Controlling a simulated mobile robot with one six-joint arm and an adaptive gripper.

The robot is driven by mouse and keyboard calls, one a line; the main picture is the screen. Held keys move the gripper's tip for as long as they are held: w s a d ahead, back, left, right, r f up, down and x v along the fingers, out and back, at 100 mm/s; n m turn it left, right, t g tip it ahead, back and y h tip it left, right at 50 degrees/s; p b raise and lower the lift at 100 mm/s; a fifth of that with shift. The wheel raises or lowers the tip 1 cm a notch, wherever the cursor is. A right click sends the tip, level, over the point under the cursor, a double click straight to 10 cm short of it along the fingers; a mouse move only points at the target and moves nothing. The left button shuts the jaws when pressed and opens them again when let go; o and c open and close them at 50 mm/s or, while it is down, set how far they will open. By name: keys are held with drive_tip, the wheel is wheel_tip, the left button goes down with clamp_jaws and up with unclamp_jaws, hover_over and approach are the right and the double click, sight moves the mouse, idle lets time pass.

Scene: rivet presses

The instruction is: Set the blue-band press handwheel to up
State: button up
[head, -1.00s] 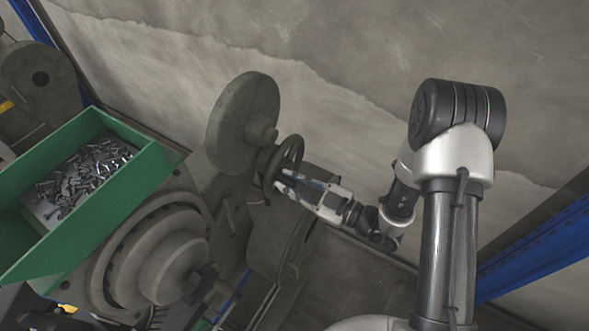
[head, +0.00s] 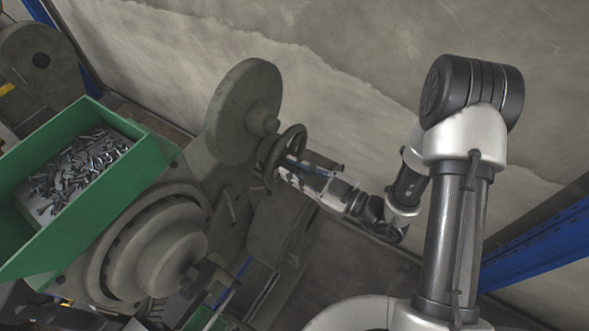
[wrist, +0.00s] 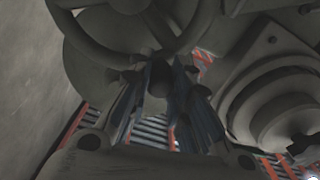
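The dark grey handwheel (head: 282,152) stands out on the right side of a grey press, in front of a large round disc (head: 242,112). In the wrist view its rim and spokes (wrist: 172,42) fill the top middle. My gripper (head: 282,167) is at the lower right rim of the wheel in the head view. Its two fingers (wrist: 168,85) show apart in the wrist view, with the tips close to the wheel and a dark part of it between them. I cannot tell whether they touch it. No blue band shows clearly on the press.
A green bin (head: 95,185) of loose rivets sits at the left on the press. A stepped round housing (head: 155,250) is below it, and also shows at the right of the wrist view (wrist: 275,105). A concrete wall (head: 370,60) is behind.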

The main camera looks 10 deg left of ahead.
drive_tip(key=shift+o, duration=1.3)
drive_tip(key=shift+w+d+r, duration=0.1)
drive_tip(key=shift+d, duration=0.05)
drive_tip(key=shift+o, duration=0.4)
drive_tip(key=v, duration=1.2)
